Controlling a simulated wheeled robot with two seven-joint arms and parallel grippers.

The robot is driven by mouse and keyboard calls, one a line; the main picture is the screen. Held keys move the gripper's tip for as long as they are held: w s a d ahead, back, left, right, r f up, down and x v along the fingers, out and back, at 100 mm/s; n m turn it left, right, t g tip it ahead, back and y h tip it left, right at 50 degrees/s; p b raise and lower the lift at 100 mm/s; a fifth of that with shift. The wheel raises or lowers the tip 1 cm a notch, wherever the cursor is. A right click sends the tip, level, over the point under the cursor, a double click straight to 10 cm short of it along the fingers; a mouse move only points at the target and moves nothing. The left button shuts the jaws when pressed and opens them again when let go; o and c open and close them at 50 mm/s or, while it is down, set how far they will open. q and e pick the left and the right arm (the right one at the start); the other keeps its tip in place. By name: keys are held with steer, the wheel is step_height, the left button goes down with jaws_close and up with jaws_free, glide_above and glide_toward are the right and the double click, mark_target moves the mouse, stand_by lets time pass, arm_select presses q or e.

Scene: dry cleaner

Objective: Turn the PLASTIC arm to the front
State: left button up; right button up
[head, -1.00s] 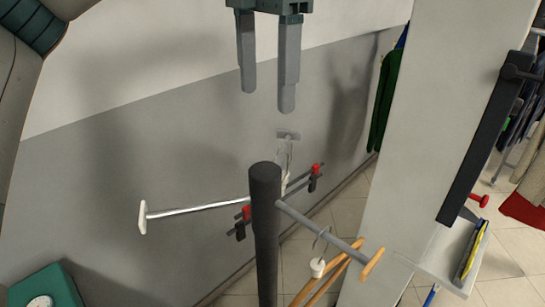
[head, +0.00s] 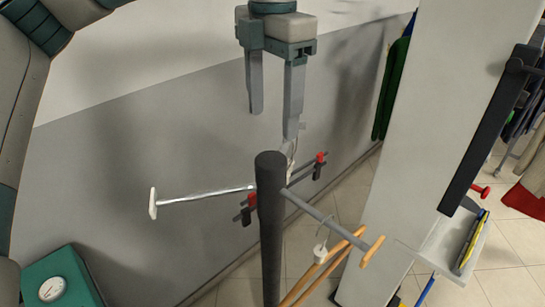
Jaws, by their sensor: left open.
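A rotating stand has a dark upright post (head: 270,230) with arms at its top. A shiny arm with a white end plate (head: 153,204) points left. A grey arm with a wooden end bar (head: 372,251) points to the front right and carries a wooden hanger (head: 330,264). A back arm is mostly hidden behind the post and my finger; a clear hanger piece (head: 291,150) shows there. No label is readable, so I cannot tell which arm is PLASTIC. My left gripper (head: 273,125) is open and empty, above and behind the post top. My right gripper is out of view.
A dark bar with red clips (head: 320,158) hangs behind the post. A green box with a dial (head: 52,288) stands at lower left. A grey wall is behind; a white pillar (head: 400,170) and a small shelf (head: 455,240) are at right.

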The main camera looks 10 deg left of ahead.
mark_target(272, 158)
arm_select(q)
step_height(272, 158, down, 10)
steer(key=p, duration=0.3)
steer(key=shift+r+p, duration=0.1)
steer(key=shift+p, duration=0.3)
steer(key=shift+f, duration=0.9)
steer(key=shift+w, duration=0.1)
steer(key=c, duration=1.5)
